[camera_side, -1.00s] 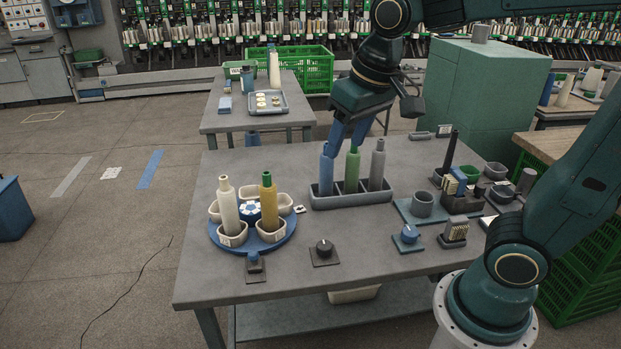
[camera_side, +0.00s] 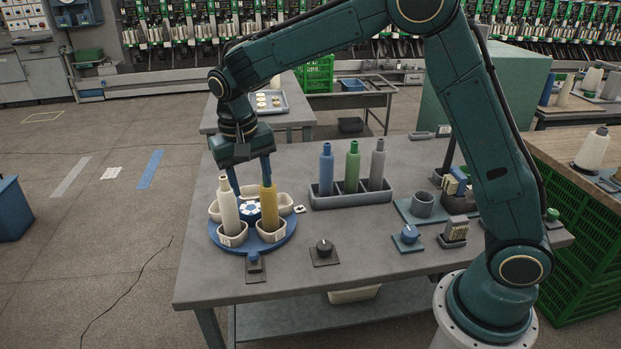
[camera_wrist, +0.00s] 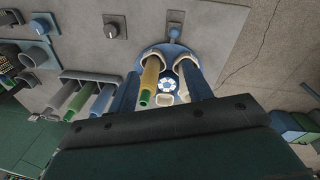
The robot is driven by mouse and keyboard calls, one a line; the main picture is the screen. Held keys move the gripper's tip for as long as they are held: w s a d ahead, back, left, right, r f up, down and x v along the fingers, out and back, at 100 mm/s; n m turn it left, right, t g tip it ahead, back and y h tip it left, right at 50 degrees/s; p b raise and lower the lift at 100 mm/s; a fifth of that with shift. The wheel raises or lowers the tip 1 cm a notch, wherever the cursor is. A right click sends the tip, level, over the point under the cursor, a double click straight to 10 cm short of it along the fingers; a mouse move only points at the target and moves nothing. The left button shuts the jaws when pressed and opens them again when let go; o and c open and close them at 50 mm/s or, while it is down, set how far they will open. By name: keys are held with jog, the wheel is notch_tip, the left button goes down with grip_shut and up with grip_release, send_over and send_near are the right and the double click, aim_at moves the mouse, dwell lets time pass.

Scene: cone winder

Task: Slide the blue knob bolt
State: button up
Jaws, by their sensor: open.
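The blue knob bolt (camera_side: 254,258) is a small blue knob on a narrow dark plate, on the table in front of the round blue turntable (camera_side: 281,243). It also shows at the top of the wrist view (camera_wrist: 173,31). My gripper (camera_side: 249,182) is open and points down over the turntable, behind and above the bolt and apart from it. In the wrist view, the two blue fingers (camera_wrist: 160,82) are spread on either side of the turntable's middle. The fingertips are partly hidden behind the bottles in the side view.
The turntable carries a cream bottle (camera_side: 228,208) and a yellow bottle (camera_side: 269,209) in pale cups. A black dial (camera_side: 323,248) sits right of the bolt, then a blue dial (camera_side: 409,234). A dark rack (camera_side: 325,200) holds blue, green and grey bottles. The table's front edge is clear.

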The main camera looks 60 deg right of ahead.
jog(key=m+g, duration=0.1)
send_over(252, 253)
jog(key=w+a, duration=0.2)
notch_tip(252, 253, down, 8)
jog(key=shift+s+a+f, duration=0.1)
jog(key=shift+s+f, duration=0.05)
jog(key=shift+f, duration=0.15)
jog(key=f, duration=0.4)
jog(key=s+d+f, duration=0.1)
jog(key=f, duration=0.3)
jog(key=d+f, duration=0.1)
jog(key=f, duration=0.4)
jog(key=shift+s+d+f, duration=0.1)
jog(key=shift+s, duration=0.15)
grip_shut()
